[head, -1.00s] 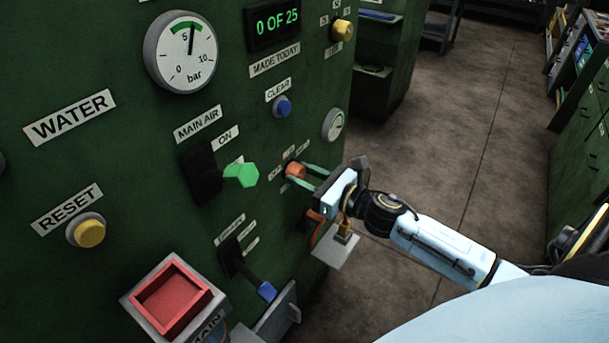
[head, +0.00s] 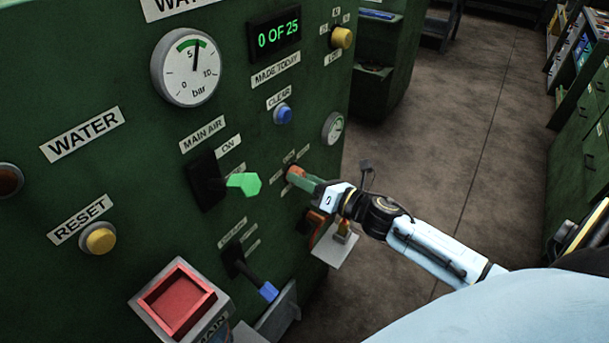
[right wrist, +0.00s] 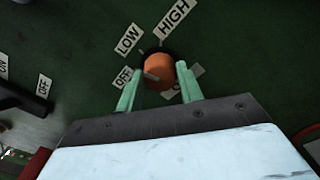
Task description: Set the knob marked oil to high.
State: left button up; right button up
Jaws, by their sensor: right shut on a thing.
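The orange knob (head: 296,172) sits on the green panel, below the small gauge. It also shows in the right wrist view (right wrist: 160,68), ringed by a LOW label (right wrist: 128,40), a HIGH label (right wrist: 174,18) and an OFF label (right wrist: 122,77). Another label below it is mostly hidden by a finger, so I cannot read the knob's name. My right gripper (head: 303,179) is shut on this knob, with one green finger on each side. My left gripper is not in view.
A green MAIN AIR lever (head: 244,184) sticks out left of the knob. A blue-tipped lever (head: 268,291) is below it, and an orange-red handle (head: 317,226) is just under my right gripper. A red box (head: 178,299) juts out at lower left. The floor at right is clear.

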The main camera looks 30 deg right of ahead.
jog(key=shift+m+p, duration=2.8)
jog(key=shift+m, duration=3.6)
jog(key=o, duration=1)
jog(key=v, duration=1.3)
jog(key=shift+s+d, duration=0.1)
jog(key=shift+s, duration=0.1)
